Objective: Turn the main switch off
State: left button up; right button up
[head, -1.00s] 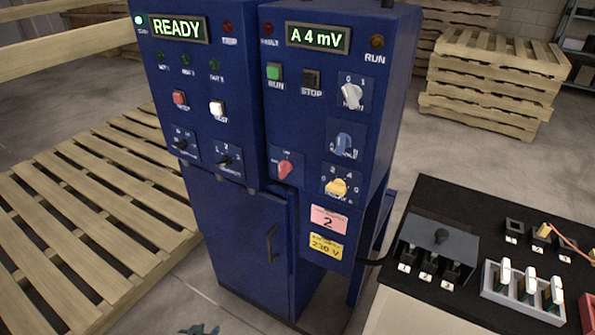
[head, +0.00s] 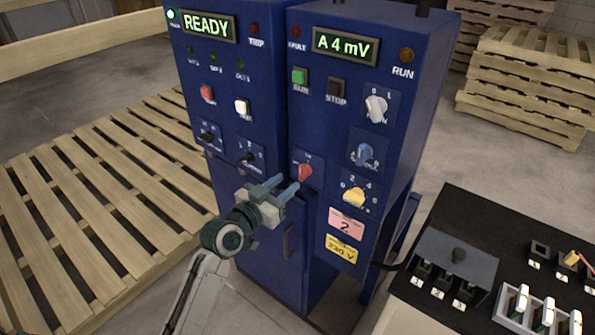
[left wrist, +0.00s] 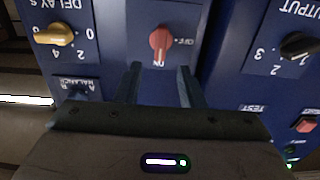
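A red rotary knob (head: 304,173) sits low on the right-hand blue cabinet's front. In the left wrist view the red knob (left wrist: 161,42) is upside down, with ON and OFF marks beside it, and its pointer is toward ON. My left gripper (head: 290,182) is just in front of the panel, close to the knob. In the left wrist view my left gripper (left wrist: 159,68) has its two fingers apart with nothing between them, and the knob lies beyond the tips. I cannot tell any contact. My right gripper is not in view.
A yellow knob (head: 354,196), a blue knob (head: 365,153) and a white knob (head: 376,108) are to the right on the same cabinet. A black knob (head: 248,158) is to the left. A dark bench (head: 480,215) with parts stands at the right, pallets (head: 110,200) at the left.

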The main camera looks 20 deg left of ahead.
aim_at(300, 171)
pick_arm(q)
jog(key=shift+p+x, duration=0.5)
jog(key=shift+x, duration=2.2)
grip_shut()
